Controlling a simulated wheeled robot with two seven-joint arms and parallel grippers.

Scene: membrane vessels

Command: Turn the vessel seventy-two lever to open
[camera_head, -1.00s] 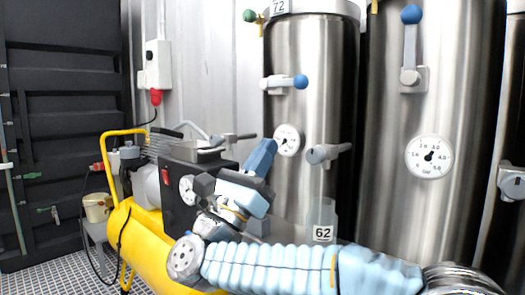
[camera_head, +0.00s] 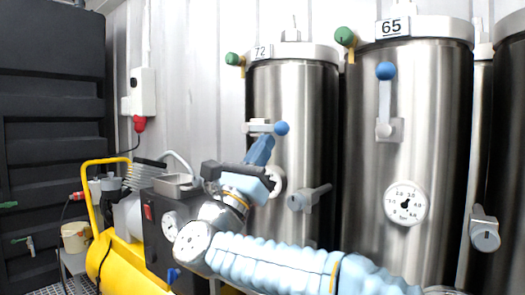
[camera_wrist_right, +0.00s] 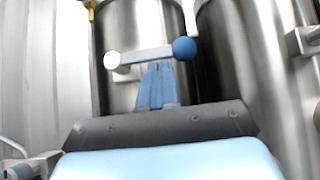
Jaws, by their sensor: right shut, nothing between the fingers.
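Vessel seventy-two (camera_head: 305,90) is the steel cylinder with the "72" label (camera_head: 262,52) on its rim. Its lever (camera_head: 262,127) is a pale bar lying level, with a blue ball (camera_head: 281,128) at its right end. In the right wrist view the lever (camera_wrist_right: 150,56) lies across the picture, its blue ball (camera_wrist_right: 184,48) at the right. My right gripper (camera_head: 263,143) is shut and empty, its blue fingers (camera_wrist_right: 157,84) just below the lever's bar. Whether they touch it I cannot tell. My left gripper is not in view.
Vessel sixty-five (camera_head: 440,130) stands to the right, its blue-balled lever (camera_head: 385,105) upright. A grey handle (camera_head: 308,197) juts from vessel seventy-two, right of my gripper. A yellow compressor (camera_head: 125,265) stands at the lower left. A white box (camera_head: 143,92) hangs on the wall.

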